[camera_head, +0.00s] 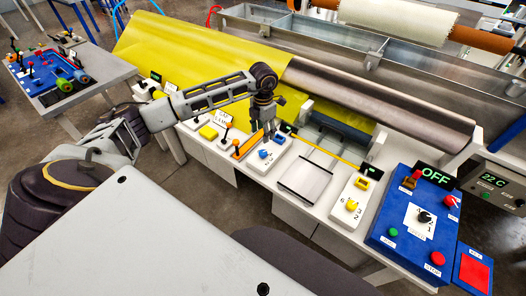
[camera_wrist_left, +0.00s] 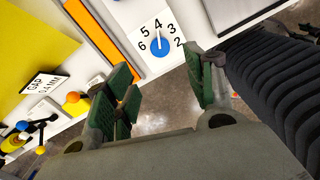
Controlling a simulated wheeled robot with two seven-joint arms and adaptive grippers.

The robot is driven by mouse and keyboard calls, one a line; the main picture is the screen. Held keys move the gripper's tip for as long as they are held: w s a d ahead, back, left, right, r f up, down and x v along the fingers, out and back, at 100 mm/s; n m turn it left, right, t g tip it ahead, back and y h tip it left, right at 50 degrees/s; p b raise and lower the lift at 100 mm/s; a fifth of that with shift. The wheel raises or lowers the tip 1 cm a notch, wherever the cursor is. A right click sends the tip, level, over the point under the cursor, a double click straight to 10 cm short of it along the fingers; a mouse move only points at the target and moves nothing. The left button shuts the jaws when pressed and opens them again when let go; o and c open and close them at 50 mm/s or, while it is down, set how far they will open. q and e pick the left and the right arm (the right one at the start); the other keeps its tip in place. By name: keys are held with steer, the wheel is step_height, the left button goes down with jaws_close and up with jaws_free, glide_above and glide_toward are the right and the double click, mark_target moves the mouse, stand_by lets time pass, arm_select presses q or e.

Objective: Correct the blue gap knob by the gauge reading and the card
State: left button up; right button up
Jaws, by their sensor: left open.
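The blue gap knob (camera_head: 264,154) sits on a white numbered plate on the bench front. In the left wrist view the blue knob (camera_wrist_left: 159,47) is ringed by numbers; its pointer seems to face the 4. My left gripper (camera_head: 265,127) is above the plate, fingers down. In the left wrist view the gripper (camera_wrist_left: 162,92) is open and empty, with the knob beyond the gap between its fingers, apart from them. A white card (camera_wrist_left: 43,86) reads "GAP 0.4 MM". A small dark display (camera_head: 288,128) stands behind the knob plate; its reading is too small to tell.
An orange bar (camera_head: 247,144) stands just left of the knob plate. A yellow knob (camera_head: 351,205) is on a plate to the right. A blue control box (camera_head: 405,235) with an "OFF" display is further right. The yellow web roll (camera_head: 190,62) lies behind.

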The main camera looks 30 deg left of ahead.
mark_target(263, 152)
arm_select(q)
step_height(263, 152, down, 12)
steer(key=shift+f+p, duration=0.1)
steer(key=shift+p, duration=0.4)
steer(key=shift+c, duration=0.2)
steer(key=c, duration=1)
